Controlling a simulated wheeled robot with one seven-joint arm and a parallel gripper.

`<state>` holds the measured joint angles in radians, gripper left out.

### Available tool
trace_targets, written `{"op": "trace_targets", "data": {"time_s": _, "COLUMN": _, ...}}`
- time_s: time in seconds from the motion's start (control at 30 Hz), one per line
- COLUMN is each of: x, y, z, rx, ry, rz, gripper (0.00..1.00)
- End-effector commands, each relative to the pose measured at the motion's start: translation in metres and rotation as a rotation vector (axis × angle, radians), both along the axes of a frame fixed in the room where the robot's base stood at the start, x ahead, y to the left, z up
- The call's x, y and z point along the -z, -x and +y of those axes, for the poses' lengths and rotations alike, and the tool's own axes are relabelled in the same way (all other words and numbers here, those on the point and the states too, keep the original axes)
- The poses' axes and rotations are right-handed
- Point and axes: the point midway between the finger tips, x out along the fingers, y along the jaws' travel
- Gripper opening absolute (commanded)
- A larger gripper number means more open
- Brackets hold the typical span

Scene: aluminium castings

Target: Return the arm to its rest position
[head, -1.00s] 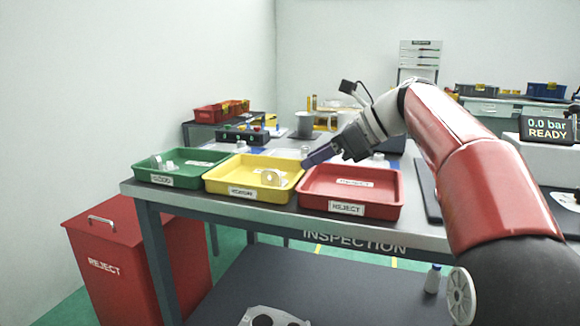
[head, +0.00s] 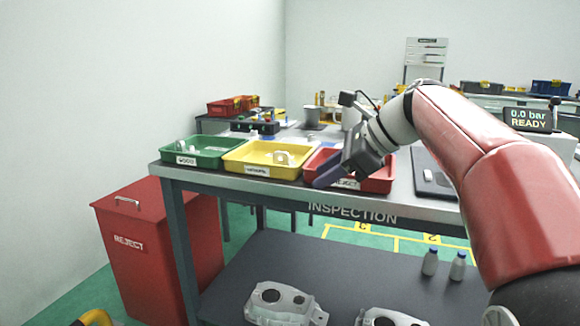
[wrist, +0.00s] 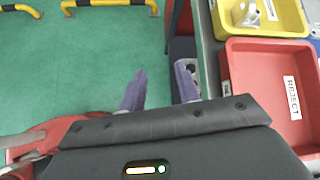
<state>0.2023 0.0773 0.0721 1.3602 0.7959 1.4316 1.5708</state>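My gripper (head: 326,178) hangs in front of the inspection table's edge, by the front left corner of the red REJECT tray (head: 378,184). In the wrist view its two purple fingers (wrist: 160,88) stand apart with nothing held between them. My red and white arm reaches in from the right of the head view. The arm hides part of the red tray there. In the wrist view the red tray (wrist: 237,75) lies right of the fingers, and its visible floor bears only a label.
The green tray (head: 228,158) and yellow tray (head: 232,163) stand left of the red one, each with small pale parts. A red REJECT bin (head: 160,240) stands left of the table. Castings (head: 285,303) and bottles (head: 430,262) sit on the lower shelf. Yellow floor rails (wrist: 110,3) show in the wrist view.

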Motion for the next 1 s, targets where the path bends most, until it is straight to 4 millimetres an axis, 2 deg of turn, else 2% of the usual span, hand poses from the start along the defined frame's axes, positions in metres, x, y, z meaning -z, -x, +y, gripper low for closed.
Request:
{"op": "trace_targets", "data": {"time_s": 0.27, "x": 0.04, "y": 0.057, "z": -0.007, "rx": -0.185, "ry": 0.295, "rz": -0.206, "gripper": 0.32}}
{"op": "trace_targets", "data": {"time_s": 0.37, "x": 0.064, "y": 0.089, "z": -0.015, "rx": -0.314, "ry": 0.459, "rz": -0.307, "gripper": 0.32}}
{"op": "trace_targets", "data": {"time_s": 0.6, "x": 0.152, "y": 0.19, "z": -0.053, "rx": -0.853, "ry": 0.96, "rz": -0.578, "gripper": 0.32}}
{"op": "trace_targets", "data": {"time_s": 0.7, "x": 0.184, "y": 0.22, "z": -0.068, "rx": -1.075, "ry": 1.108, "rz": -0.65, "gripper": 0.32}}
{"op": "trace_targets", "data": {"time_s": 0.83, "x": 0.212, "y": 0.242, "z": -0.079, "rx": -1.277, "ry": 1.221, "rz": -0.703, "gripper": 0.32}}
{"op": "trace_targets", "data": {"time_s": 1.0, "x": 0.223, "y": 0.25, "z": -0.084, "rx": -1.368, "ry": 1.266, "rz": -0.723, "gripper": 0.32}}
